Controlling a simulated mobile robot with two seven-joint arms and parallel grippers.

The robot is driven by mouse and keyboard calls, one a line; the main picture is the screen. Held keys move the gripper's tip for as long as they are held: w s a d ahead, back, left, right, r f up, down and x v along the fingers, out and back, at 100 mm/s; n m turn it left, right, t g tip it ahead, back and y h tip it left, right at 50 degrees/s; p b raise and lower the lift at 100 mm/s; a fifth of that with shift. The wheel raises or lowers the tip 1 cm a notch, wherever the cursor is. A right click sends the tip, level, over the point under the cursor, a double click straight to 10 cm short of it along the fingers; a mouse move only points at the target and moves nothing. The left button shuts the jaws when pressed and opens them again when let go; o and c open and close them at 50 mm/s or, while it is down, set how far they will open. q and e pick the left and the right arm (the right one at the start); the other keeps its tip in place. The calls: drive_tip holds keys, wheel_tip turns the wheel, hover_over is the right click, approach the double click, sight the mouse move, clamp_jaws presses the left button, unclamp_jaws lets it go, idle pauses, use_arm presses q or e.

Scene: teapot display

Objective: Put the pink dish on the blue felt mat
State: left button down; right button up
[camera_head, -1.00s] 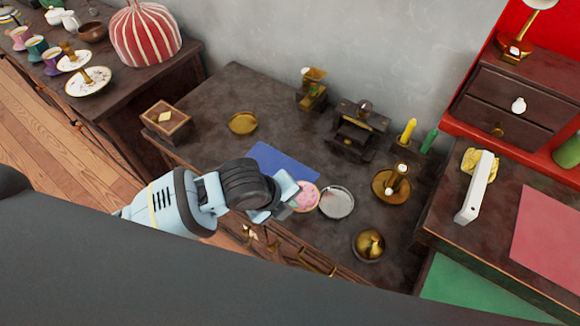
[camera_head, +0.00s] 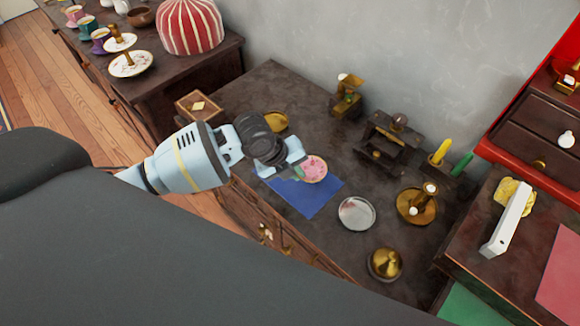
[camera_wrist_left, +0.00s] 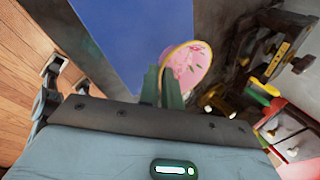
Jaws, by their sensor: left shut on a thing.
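The mat lies flat on the dark cabinet top, partly hidden by the gripper. In the left wrist view the dish (camera_wrist_left: 188,68) is tilted at the fingertips (camera_wrist_left: 165,88), with the blue mat (camera_wrist_left: 125,35) behind. The dish appears raised; its exact height cannot be told. My right gripper is not in view.
A silver dish (camera_head: 357,213) lies right of the mat. A brass candle holder (camera_head: 417,207) and a brass bell-shaped piece (camera_head: 385,264) stand farther right. A brass plate (camera_head: 275,121) and a wooden box (camera_head: 199,107) are at the back left. The mat's lower part is bare.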

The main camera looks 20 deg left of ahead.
use_arm(q)
drive_tip(key=shift+w+a+f, duration=0.15)
drive_tip(key=shift+w+a, duration=0.9)
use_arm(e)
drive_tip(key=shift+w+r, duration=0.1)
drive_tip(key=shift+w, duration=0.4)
use_arm(q)
drive_tip(key=f, duration=0.3)
drive_tip(key=shift+w+a+f, duration=0.1)
drive_tip(key=shift+w+a, duration=0.3)
drive_tip(key=shift+f, duration=0.2)
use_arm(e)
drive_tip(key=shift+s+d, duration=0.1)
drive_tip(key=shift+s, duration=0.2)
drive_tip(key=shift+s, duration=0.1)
use_arm(q)
drive_tip(key=shift+f, duration=0.1)
drive_tip(key=c, duration=1.6)
unclamp_jaws()
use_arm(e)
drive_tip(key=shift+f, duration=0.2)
